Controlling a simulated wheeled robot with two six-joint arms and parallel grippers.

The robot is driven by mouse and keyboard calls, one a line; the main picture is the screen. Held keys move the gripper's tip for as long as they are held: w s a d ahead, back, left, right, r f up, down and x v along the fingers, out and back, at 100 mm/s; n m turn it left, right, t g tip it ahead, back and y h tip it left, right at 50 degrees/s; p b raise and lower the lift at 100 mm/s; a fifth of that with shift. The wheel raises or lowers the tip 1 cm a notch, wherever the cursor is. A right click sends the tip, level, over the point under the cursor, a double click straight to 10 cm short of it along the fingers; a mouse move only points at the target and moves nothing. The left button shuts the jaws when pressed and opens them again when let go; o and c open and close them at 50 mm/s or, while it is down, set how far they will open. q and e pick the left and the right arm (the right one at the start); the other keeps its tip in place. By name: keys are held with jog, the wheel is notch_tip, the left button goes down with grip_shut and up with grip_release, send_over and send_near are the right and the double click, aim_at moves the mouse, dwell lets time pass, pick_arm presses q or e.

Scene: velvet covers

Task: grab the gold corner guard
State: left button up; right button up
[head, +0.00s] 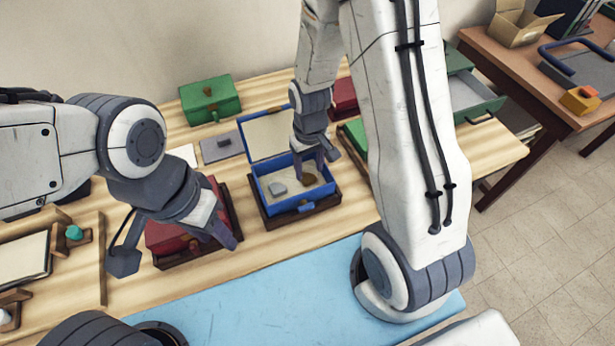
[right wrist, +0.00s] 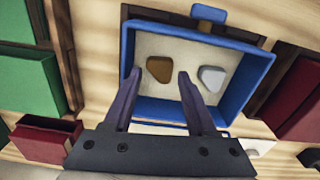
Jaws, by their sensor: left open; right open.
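The gold corner guard (head: 309,179) lies on the pale floor of an open blue box (head: 260,190), on its right side. In the right wrist view the gold corner guard (right wrist: 159,68) is a small brownish-gold piece near the fingertips, between their lines. My right gripper (head: 310,164) is open, reaching down into the blue box over the guard; contact cannot be judged. The right gripper (right wrist: 157,75) shows empty fingers in the wrist view. My left gripper (head: 176,250) is open and empty, in front of a red box (head: 170,238).
A grey piece (head: 277,188) lies beside the guard in the same box. The blue lid (head: 265,135) stands raised behind. A green box (head: 210,100) stands at the back, and a dark red box (head: 344,97) behind my right arm. A blue mat (head: 230,305) covers the front.

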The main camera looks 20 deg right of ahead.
aim_at(310, 178)
jog(key=shift+f, duration=1.8)
grip_shut()
